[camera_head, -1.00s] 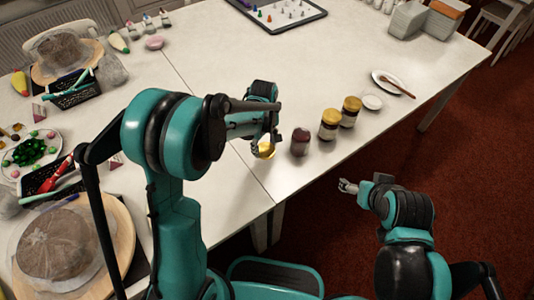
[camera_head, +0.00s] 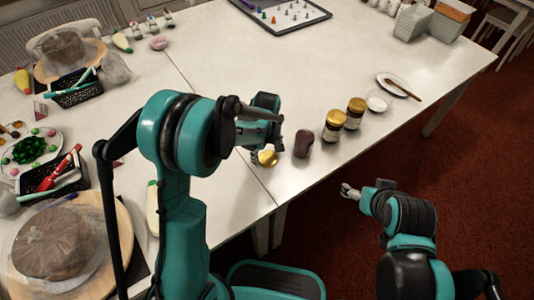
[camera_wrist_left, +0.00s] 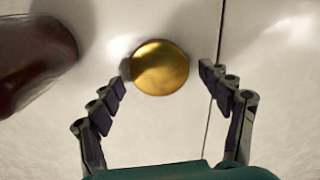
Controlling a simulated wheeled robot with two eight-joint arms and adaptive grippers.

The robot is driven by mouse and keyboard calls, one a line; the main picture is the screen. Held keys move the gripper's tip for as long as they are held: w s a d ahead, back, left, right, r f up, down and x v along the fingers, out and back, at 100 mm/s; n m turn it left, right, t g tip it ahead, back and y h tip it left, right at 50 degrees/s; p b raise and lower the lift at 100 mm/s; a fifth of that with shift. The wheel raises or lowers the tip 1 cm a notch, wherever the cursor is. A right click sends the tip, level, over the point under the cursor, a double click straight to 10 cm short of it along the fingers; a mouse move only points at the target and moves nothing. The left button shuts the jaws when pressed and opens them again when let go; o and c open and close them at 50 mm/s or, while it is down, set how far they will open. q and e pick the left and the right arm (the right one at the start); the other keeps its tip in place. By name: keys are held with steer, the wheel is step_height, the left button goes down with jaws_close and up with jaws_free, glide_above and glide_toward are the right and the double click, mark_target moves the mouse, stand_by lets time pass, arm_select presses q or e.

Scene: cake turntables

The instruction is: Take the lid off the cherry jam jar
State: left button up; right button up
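A round gold lid (camera_head: 267,158) lies flat on the white table near its front edge; it also shows in the left wrist view (camera_wrist_left: 160,67). My left gripper (camera_wrist_left: 164,76) is open just above it, a fingertip on either side, with nothing gripped. A dark red jar (camera_head: 303,143) without a lid stands upright just right of the lid; part of it shows in the left wrist view (camera_wrist_left: 32,58). Its label cannot be read. My right gripper (camera_head: 349,190) is small in view, looks open and empty, and is off the table's front edge.
A small white dish (camera_head: 376,104) and a plate with a brown-handled utensil (camera_head: 386,80) lie beyond. The table's middle is clear.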

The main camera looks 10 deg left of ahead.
mark_target(267, 157)
arm_select(q)
steer(key=shift+r, duration=0.1)
steer(key=shift+r+p, duration=0.3)
step_height(267, 157, up, 11)
steer(key=p, duration=0.5)
steer(key=s+a+r+m+t, duration=0.3)
steer(key=s+r+m, duration=0.2)
steer(key=s, duration=0.4)
steer(key=s+a+r+m+t, duration=0.3)
steer(key=s+r+m+t, duration=0.1)
steer(key=s, duration=0.5)
steer(key=shift+a+r+m, duration=0.3)
steer(key=shift+r+m, duration=0.5)
steer(key=shift+r, duration=0.1)
